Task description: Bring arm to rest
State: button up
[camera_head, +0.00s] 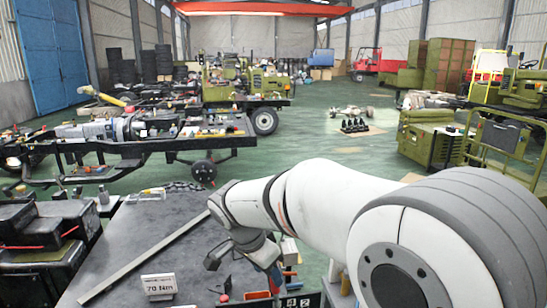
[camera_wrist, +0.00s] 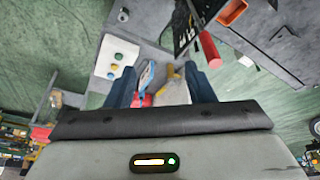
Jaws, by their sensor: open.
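My white arm (camera_head: 330,195) reaches in from the right of the head view, over the right side of a dark work table (camera_head: 150,235). My gripper (camera_head: 242,268) hangs at its far end, by the table's right edge. In the wrist view my gripper (camera_wrist: 163,88) has its two dark blue fingers apart. Small blue, red and yellow items show between the fingers, seemingly below them. I see nothing clearly held. The gripper's fingertips are hard to make out in the head view.
A long metal bar (camera_head: 145,255) and a sign reading 70 Nm (camera_head: 159,285) are on the table. Black cases (camera_head: 45,235) stand at left. A white panel with coloured round pieces (camera_wrist: 115,58) and a red-handled tool (camera_wrist: 208,48) show near the fingers. Green floor (camera_head: 320,140) is open beyond.

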jog(key=s+d+f+n+y+b, duration=0.1)
jog(key=s+d+f+n+b, duration=0.3)
jog(key=s+d, duration=0.4)
jog(key=s+d+f+n+y+b, duration=0.2)
jog(key=s+d+f+n+b, duration=0.3)
jog(key=s+d, duration=0.3)
jog(key=shift+s+d+f+t+b, duration=0.3)
jog(key=shift+s+f+b, duration=0.15)
jog(key=shift+s+f, duration=0.4)
dwell(1.3)
